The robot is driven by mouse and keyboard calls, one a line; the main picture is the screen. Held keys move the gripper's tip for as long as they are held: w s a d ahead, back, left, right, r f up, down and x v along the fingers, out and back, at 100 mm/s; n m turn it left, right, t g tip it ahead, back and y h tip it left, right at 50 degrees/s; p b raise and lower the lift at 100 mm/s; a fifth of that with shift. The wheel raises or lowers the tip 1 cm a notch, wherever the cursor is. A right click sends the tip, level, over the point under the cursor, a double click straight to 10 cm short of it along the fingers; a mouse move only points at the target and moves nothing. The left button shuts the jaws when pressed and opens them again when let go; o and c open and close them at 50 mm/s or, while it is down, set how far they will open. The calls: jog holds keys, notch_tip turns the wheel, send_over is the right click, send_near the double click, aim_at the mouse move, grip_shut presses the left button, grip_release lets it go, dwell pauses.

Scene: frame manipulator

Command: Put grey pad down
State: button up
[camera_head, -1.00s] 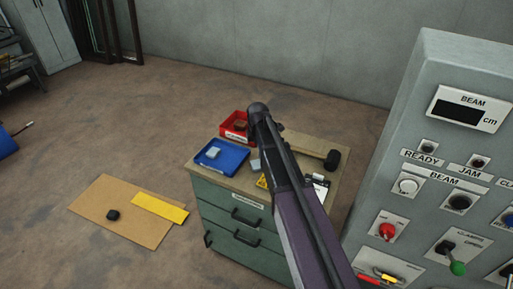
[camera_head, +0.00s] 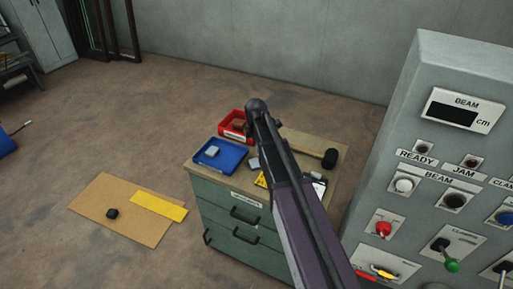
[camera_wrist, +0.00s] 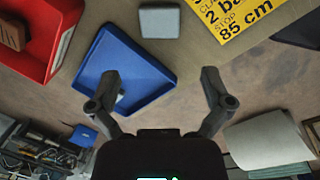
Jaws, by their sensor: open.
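A light grey pad (camera_head: 212,151) lies in the blue tray (camera_head: 232,163) on the workbench. In the wrist view, a pale piece (camera_wrist: 121,96) in the blue tray (camera_wrist: 150,62) is mostly hidden by a finger. Another grey pad (camera_wrist: 160,21) lies on the bench just outside the tray's edge; it also shows in the head view, right of the tray. My gripper (camera_wrist: 218,103) is open, with its fingers spread over the tray's edge and nothing visible between them. My arm hides part of the bench in the head view.
A red bin (camera_head: 232,134) with a brown block stands behind the tray. A yellow sign (camera_wrist: 245,18) lies beside the outside pad. A black-headed mallet (camera_head: 329,158) is at the bench's right. The control panel (camera_head: 435,150) stands at right; a brown mat (camera_head: 105,205) lies on the floor.

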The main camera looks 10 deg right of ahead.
jog(key=s+d+m, duration=0.1)
jog(key=s+m, duration=0.9)
jog(key=s, duration=0.2)
jog(key=s+d+m+g, duration=0.1)
jog(key=s+d+m, duration=0.1)
jog(key=s+m, duration=0.7)
jog(key=s, duration=0.3)
jog(key=shift+d+m, duration=0.25)
jog(key=shift+m, duration=0.15)
